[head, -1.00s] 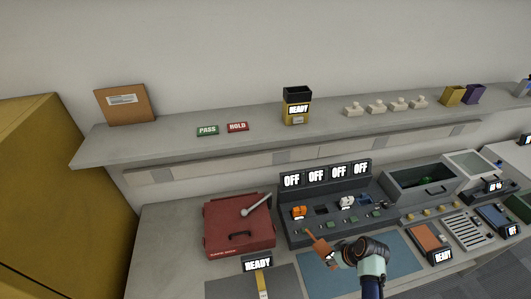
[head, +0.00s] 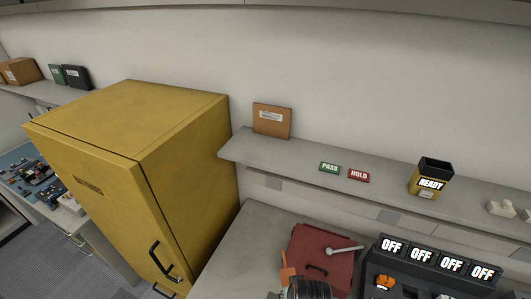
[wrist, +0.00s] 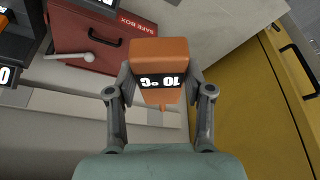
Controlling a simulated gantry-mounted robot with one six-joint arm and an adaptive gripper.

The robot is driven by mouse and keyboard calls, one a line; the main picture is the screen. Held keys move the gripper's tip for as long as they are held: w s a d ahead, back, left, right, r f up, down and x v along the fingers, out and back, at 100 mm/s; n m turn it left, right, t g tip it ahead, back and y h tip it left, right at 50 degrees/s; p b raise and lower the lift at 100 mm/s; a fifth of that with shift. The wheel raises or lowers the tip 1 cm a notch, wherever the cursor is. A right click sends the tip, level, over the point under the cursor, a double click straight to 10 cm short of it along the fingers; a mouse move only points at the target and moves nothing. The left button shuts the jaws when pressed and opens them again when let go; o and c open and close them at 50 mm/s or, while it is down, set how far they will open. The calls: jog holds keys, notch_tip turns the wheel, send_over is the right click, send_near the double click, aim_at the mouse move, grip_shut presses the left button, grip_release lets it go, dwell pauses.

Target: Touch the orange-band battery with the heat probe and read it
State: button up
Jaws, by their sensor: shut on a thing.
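My gripper (wrist: 160,88) is shut on the orange heat probe (wrist: 158,50), which has a dark display with figures and °C, and a small tip. In the head view the orange probe (head: 286,272) shows at the bottom edge, in front of the red safe box and partly beside my dark arm. An orange-marked piece (head: 384,282), which looks like the orange-band battery, sits in the leftmost bay of the dark charger (head: 412,270). It is apart from the probe, to its right. Its details are too small to tell.
A yellow cabinet (head: 185,190) stands at left. The shelf above holds PASS (head: 329,167) and HOLD (head: 359,175) signs and a yellow READY holder (head: 429,178).

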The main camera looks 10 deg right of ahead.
jog(key=a+r+p, duration=0.1)
jog(key=a+r, duration=0.2)
jog(key=a, duration=0.3)
jog(key=s+a+r+p, duration=0.1)
jog(key=a+r, duration=0.3)
jog(key=a, duration=0.3)
jog(key=shift+a, duration=0.2)
